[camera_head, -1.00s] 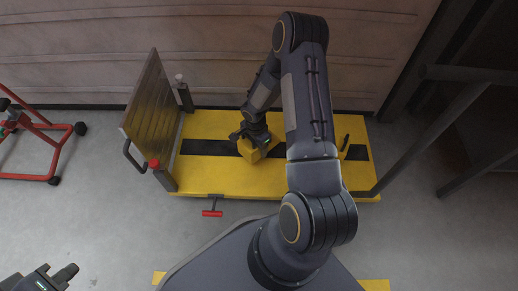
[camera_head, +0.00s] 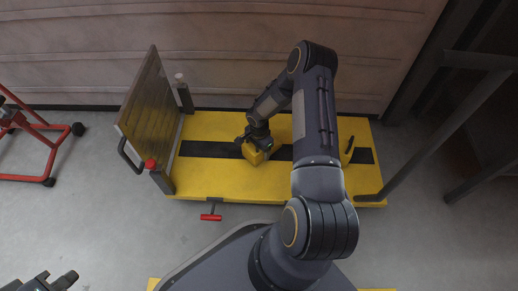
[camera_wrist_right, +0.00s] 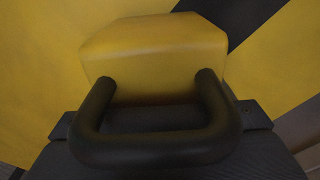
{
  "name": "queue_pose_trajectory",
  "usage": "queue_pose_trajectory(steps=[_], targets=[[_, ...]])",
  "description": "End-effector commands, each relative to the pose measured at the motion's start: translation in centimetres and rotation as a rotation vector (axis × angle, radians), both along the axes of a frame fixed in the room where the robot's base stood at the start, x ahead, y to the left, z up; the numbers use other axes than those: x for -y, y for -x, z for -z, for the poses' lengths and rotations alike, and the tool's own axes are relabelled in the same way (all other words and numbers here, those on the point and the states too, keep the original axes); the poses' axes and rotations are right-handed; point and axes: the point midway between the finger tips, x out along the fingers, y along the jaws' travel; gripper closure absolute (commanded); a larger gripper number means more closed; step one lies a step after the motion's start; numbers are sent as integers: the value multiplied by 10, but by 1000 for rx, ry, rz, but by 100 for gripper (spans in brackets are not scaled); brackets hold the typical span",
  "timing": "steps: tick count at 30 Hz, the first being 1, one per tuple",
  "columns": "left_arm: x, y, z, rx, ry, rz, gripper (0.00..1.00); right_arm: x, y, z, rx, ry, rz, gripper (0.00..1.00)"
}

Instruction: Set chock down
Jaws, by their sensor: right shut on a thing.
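The chock (camera_head: 254,156) is a yellow block with a black bar handle (camera_wrist_right: 155,150), seen close up in the right wrist view (camera_wrist_right: 155,55). My right gripper (camera_head: 250,141) is shut on it, over the yellow motorcycle lift (camera_head: 215,180) with its black centre stripe. The chock sits low, near the stripe's front edge; I cannot tell whether it touches the deck. The right fingertips are mostly hidden. My left gripper (camera_head: 52,281) is at the bottom left edge of the head view, partly cut off; its fingers look apart and empty.
An upright plate (camera_head: 145,110) stands at the lift's left end. Another yellow piece with a black handle (camera_head: 349,145) is on the lift's right. A red pedal (camera_head: 210,217) sticks out in front. A red wheeled stand (camera_head: 35,150) is at left, grey posts (camera_head: 440,125) at right.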

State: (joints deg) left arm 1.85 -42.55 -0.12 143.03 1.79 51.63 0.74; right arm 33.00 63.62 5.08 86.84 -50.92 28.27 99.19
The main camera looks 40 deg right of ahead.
Motion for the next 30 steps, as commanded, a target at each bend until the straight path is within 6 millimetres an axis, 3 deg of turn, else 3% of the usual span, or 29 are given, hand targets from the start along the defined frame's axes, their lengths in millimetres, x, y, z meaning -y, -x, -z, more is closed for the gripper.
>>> queue_pose_trajectory(steps=[3,4,9,19,23,30], targets=[[0,0,0,0,0,0,100,0,0,2,0,1,-1,69],[0,0,0,0,0,0,100,0,0,3,-1,0,-1,26],[0,0,0,0,0,0,100,0,1,2,-1,0,-1,6],[0,0,-1,0,0,0,100,0,0,-2,0,0,0,6],[0,0,-11,0,0,0,100,0,0,-22,1,1,-1,6],[0,0,-35,0,0,0,100,0,0,-75,1,2,-1,6]])
